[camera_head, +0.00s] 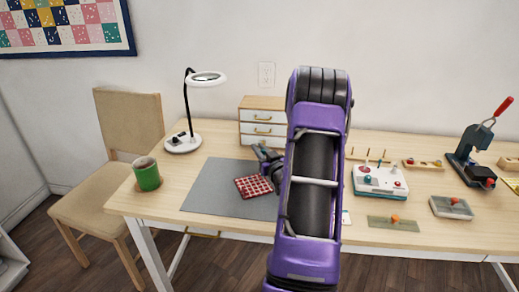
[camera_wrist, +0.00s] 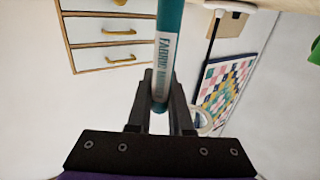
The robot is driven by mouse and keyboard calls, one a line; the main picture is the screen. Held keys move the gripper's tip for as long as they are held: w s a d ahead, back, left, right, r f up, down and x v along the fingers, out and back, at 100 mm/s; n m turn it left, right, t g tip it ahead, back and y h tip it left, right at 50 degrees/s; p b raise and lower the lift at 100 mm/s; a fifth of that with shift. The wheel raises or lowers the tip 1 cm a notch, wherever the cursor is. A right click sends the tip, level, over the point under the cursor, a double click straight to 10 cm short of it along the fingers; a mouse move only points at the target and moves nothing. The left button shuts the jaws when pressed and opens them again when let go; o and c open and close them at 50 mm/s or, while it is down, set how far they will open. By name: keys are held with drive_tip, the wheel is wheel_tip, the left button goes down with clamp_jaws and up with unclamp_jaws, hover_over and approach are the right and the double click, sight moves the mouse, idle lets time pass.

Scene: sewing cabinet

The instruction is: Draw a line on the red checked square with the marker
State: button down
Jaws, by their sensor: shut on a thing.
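The red checked square (camera_head: 254,186) lies on the grey mat (camera_head: 212,190) near the middle of the table. My gripper (camera_head: 268,158) is above and behind the square in the head view, partly hidden by my purple arm. In the wrist view my gripper (camera_wrist: 160,98) is shut on a teal marker (camera_wrist: 168,40) with "FABRIC" lettered on its barrel. The marker's tip is not visible in either view, so I cannot tell whether it touches the square.
A small drawer unit (camera_head: 263,122) stands behind the mat. A white device with pegs (camera_head: 380,182) and a press (camera_head: 474,155) stand to the right.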

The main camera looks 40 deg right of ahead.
drive_tip(key=w+a, duration=0.2)
drive_tip(key=a, duration=0.4)
drive_tip(key=shift+a+f, duration=0.15)
drive_tip(key=shift+a, duration=0.2)
idle(5.7)
drive_tip(key=shift+w+r, duration=0.15)
drive_tip(key=shift+r, duration=0.15)
idle(0.7)
